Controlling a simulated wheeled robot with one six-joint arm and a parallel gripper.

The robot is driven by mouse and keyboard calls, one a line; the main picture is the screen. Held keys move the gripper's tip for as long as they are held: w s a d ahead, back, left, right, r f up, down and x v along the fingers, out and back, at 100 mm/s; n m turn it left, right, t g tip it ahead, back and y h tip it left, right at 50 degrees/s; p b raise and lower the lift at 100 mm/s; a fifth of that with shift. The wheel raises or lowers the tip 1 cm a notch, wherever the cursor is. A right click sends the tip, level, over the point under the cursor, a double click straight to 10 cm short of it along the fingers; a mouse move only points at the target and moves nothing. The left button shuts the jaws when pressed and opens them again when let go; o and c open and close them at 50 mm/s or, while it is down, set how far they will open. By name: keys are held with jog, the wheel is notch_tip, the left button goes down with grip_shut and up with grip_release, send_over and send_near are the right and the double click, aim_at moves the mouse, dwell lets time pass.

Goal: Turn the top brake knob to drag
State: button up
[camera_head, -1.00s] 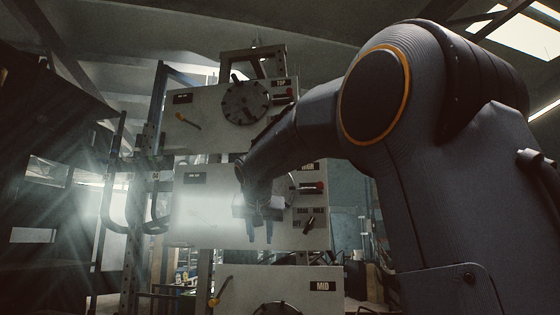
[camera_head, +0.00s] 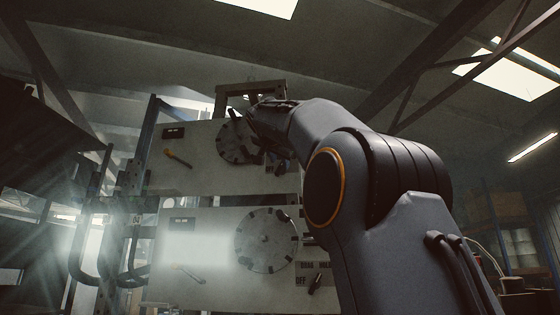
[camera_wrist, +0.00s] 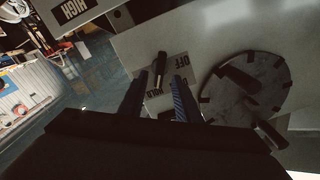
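The top panel (camera_head: 205,165) carries a round grey dial (camera_head: 234,146) in the head view. My gripper (camera_head: 280,165) is just right of that dial and hides the top brake knob there. In the wrist view, the picture is upside down. The top brake knob (camera_wrist: 160,66) is a small black bar on a pale plate with the words OFF and HOLD. My gripper (camera_wrist: 161,82) is open, its two fingers apart, with the knob showing beyond and between the tips. I cannot tell whether they touch it.
The dial (camera_wrist: 248,92) is close beside the right finger in the wrist view, with a dark handle at its lower right.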

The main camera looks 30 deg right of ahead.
aim_at(280, 166)
jog(key=shift+p+x, duration=0.8)
jog(key=shift+x, duration=1.05)
jog(key=c, duration=0.7)
jog(key=n, duration=0.5)
jog(key=shift+a+n+p, duration=0.15)
jog(key=shift+n+p, duration=0.25)
jog(key=n+p, duration=0.1)
jog(key=n, duration=0.4)
jog(key=shift+w+a+n, duration=0.1)
jog(key=shift+n, duration=0.3)
jog(key=shift+f, duration=0.1)
